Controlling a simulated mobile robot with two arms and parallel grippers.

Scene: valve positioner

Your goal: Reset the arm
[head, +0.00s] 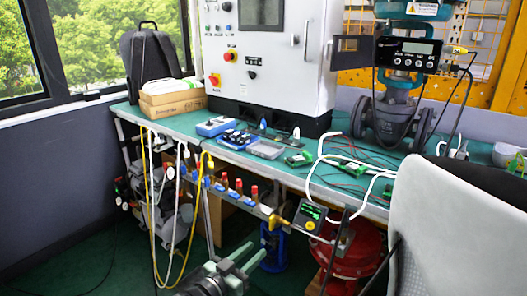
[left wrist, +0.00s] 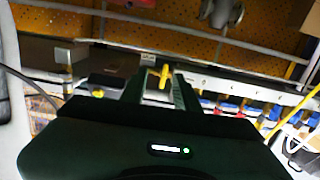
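My left gripper (head: 256,250) is low in front of the bench in the head view, its two pale green fingers apart and nothing seen between them. In the left wrist view the fingers (left wrist: 160,88) also stand apart. A yellow fitting (left wrist: 163,75) shows in the gap beyond them; I see no grip on it. The black valve positioner (head: 408,54) with a lit display is mounted on the large valve (head: 392,122) at the right of the bench. My right gripper is not in view.
The green bench (head: 180,123) carries a control cabinet (head: 268,60), circuit boards and loose cables. Below it hang a manifold with red and blue valves (head: 225,183), hoses and a small display box (head: 309,215). A large pale shape covers the lower right.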

